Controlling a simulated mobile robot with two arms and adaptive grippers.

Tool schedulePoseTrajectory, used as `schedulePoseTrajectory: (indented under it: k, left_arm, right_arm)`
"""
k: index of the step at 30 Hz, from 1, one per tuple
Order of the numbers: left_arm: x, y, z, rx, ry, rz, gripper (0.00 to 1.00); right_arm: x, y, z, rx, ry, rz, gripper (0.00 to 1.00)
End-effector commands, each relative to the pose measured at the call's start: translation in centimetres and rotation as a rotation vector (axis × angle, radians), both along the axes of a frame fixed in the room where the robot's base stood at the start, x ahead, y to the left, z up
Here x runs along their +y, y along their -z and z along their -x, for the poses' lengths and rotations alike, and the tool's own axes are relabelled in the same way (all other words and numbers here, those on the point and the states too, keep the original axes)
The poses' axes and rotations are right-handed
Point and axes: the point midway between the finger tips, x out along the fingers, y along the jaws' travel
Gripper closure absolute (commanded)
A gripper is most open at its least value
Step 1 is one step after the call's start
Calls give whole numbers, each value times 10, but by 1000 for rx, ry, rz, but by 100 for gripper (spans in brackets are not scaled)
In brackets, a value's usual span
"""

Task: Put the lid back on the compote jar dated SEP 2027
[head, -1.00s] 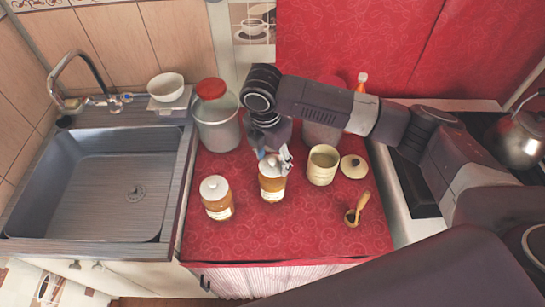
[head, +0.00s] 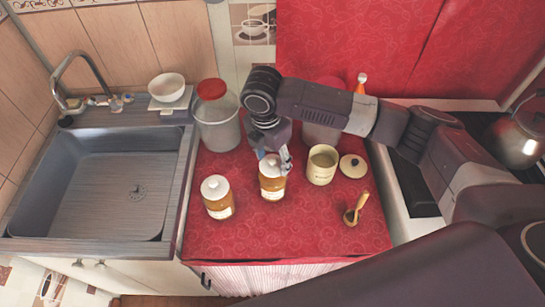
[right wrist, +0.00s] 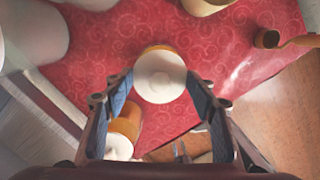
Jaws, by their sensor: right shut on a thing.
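Two amber compote jars with pale labels stand on the red oilcloth: the left jar (head: 218,202) has a white lid on, and the middle jar (head: 272,189) is under my right gripper (head: 272,160). The label dates are too small to read. In the right wrist view, a round white lid (right wrist: 160,76) sits between the fingers of my right gripper (right wrist: 159,82), with the amber jar (right wrist: 158,48) showing behind its rim. The gripper is shut on this lid, at the jar's top. I cannot tell whether the lid is fully seated. My left gripper is not in view.
A cream canister (head: 321,167) stands open close to the right of the middle jar, its lid (head: 352,166) beside it. A large container with a red lid (head: 216,118) is behind left. The front oilcloth is clear.

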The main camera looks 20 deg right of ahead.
Motion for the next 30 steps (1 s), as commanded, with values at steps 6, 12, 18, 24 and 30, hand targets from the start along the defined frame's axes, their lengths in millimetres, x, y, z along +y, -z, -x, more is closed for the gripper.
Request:
schedulePoseTrajectory:
  k: [6, 12, 18, 24, 30]
  left_arm:
    - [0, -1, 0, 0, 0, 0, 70]
    - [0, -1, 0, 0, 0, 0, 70]
    - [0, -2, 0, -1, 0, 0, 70]
    - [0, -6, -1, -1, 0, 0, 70]
    - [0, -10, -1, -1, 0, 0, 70]
  right_arm:
    - [0, 0, 0, 0, 0, 0, 65]
    - [0, 0, 0, 0, 0, 0, 65]
    - [0, 0, 0, 0, 0, 0, 65]
    - [0, -1, 0, 1, 0, 1, 65]
    - [0, -1, 0, 1, 0, 1, 65]
